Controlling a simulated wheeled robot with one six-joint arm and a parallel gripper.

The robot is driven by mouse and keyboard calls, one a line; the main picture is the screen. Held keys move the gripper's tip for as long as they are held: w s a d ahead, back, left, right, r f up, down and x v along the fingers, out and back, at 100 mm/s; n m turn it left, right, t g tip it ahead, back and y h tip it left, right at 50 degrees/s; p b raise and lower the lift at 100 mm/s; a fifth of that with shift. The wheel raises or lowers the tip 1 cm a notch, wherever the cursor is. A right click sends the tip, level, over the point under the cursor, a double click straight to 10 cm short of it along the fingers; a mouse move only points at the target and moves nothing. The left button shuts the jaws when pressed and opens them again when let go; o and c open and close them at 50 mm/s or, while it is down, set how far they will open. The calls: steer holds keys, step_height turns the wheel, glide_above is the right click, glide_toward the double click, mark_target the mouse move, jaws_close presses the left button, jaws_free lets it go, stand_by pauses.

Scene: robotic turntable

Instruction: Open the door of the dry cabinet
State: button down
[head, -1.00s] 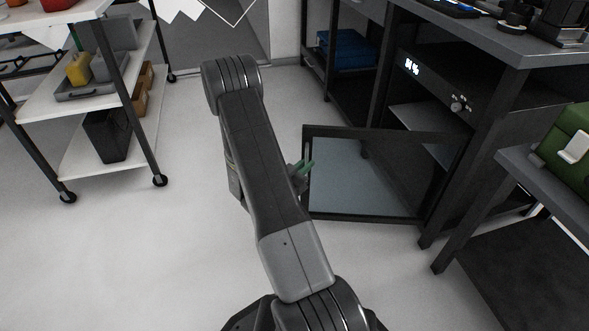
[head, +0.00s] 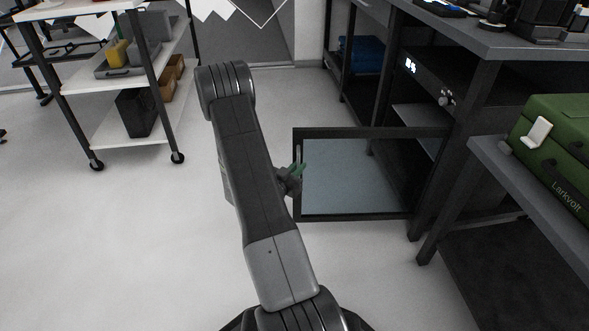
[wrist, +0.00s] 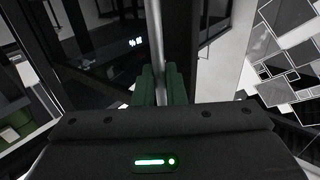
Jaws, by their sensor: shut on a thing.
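The dry cabinet (head: 433,94) stands under the dark bench at the right in the head view, with a lit display on its front. Its glass door (head: 362,216) with a dark frame is swung wide open, out into the room. My gripper (head: 297,170) is at the free edge of the door, partly hidden by my arm. In the wrist view, the green fingers of my gripper (wrist: 161,86) are shut on the door's upright metal handle (wrist: 153,32). The cabinet's display (wrist: 135,41) shows behind it.
A white shelf cart (head: 125,120) on casters stands at the left. A dark table (head: 490,165) with a green case (head: 560,150) is at the right, close to the cabinet. A blue bin (head: 360,55) sits under the bench. The floor left of the door is clear.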

steer(key=shift+s+d+f+h, duration=0.1)
steer(key=shift+d+h, duration=0.2)
steer(key=shift+d, duration=0.15)
steer(key=c, duration=1.5)
jaws_free()
steer(key=shift+d, duration=0.25)
steer(key=shift+a, duration=0.1)
steer(key=shift+a, duration=0.25)
steer(key=p+v, duration=0.3)
steer(key=v, duration=1)
steer(key=shift+s+a+r, duration=0.2)
steer(key=shift+s+r, duration=0.05)
